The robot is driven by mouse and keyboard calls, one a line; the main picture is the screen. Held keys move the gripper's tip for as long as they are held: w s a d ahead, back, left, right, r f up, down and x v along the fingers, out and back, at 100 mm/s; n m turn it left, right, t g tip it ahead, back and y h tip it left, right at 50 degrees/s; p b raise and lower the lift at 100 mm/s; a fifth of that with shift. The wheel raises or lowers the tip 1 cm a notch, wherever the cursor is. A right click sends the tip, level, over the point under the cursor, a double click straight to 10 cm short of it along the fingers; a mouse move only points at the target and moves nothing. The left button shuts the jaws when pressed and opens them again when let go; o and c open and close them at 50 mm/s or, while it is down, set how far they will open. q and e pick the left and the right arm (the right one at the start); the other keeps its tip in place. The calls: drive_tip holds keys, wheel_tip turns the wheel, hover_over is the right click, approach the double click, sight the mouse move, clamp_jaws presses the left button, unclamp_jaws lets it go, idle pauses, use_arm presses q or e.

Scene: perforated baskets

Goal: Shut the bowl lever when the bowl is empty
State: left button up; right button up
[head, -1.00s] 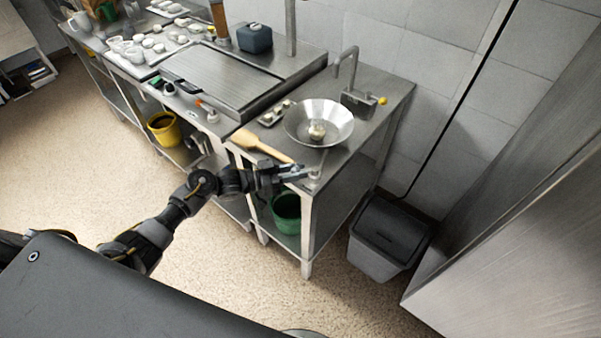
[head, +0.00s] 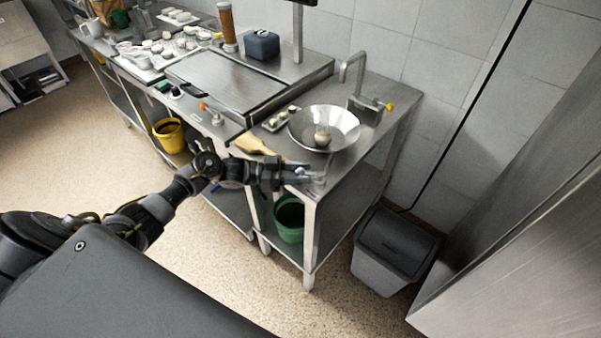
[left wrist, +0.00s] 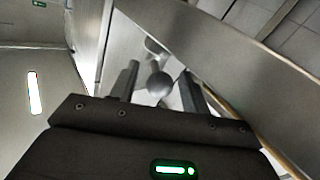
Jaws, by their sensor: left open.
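The wide shiny metal bowl (head: 345,122) stands at the right end of the steel counter. A small pale round thing (head: 322,138) shows at its centre; I cannot tell just what it is. My left gripper (head: 306,173) is in front of the bowl, at the counter's front corner, and is open. In the left wrist view, a grey ball-shaped knob (left wrist: 159,85), apparently the lever's end, shows between the two open fingers; contact cannot be told. In the head view the lever is mostly hidden by the gripper. My right gripper is not in view.
A tap (head: 354,70) with a yellow-tipped handle stands behind the bowl. A wooden paddle (head: 252,144) lies left of it. A green bucket (head: 289,222) is on the shelf below. A grey bin (head: 390,250) stands on the floor at right.

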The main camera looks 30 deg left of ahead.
use_arm(q)
drive_tip(key=shift+s+a+f, duration=0.1)
drive_tip(key=shift+s+a, duration=0.05)
drive_tip(key=shift+a, duration=0.2)
drive_tip(key=b+v, duration=0.3)
drive_tip(key=v, duration=0.7)
